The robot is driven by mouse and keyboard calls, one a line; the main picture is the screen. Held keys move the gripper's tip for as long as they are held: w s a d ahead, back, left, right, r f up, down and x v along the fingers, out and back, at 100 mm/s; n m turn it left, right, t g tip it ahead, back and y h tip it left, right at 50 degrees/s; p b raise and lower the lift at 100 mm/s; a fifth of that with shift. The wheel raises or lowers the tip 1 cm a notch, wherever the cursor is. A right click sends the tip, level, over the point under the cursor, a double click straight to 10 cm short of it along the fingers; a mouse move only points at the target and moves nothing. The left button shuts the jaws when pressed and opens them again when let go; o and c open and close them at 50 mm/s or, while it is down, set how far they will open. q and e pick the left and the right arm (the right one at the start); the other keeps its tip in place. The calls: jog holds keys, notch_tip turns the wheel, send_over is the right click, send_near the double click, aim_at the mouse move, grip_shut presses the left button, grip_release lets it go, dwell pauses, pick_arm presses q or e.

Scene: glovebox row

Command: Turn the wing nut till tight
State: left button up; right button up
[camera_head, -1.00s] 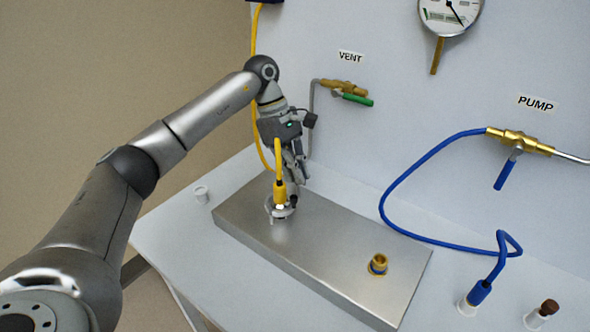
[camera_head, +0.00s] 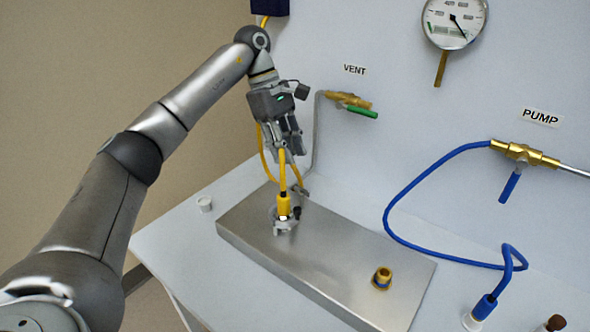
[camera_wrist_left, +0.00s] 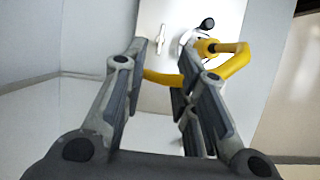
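The yellow hose's end fitting (camera_head: 284,205) stands upright on the metal block (camera_head: 330,262), with a grey clamp (camera_head: 284,224) around its base. A small dark knob (camera_head: 297,211) sits at the clamp's side; it also shows in the left wrist view (camera_wrist_left: 207,24). My right gripper is out of view.
A capped brass port (camera_head: 381,277) stands at the block's right end. A blue hose (camera_head: 388,218) loops from the pump valve (camera_head: 523,152) to the bench. The green-handled vent valve (camera_head: 348,102) and a gauge (camera_head: 455,20) are on the back wall.

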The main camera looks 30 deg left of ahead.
pick_arm(q)
jog(key=v, duration=0.3)
jog(key=shift+a+r, duration=0.1)
jog(key=shift+r, duration=0.25)
dwell(0.5)
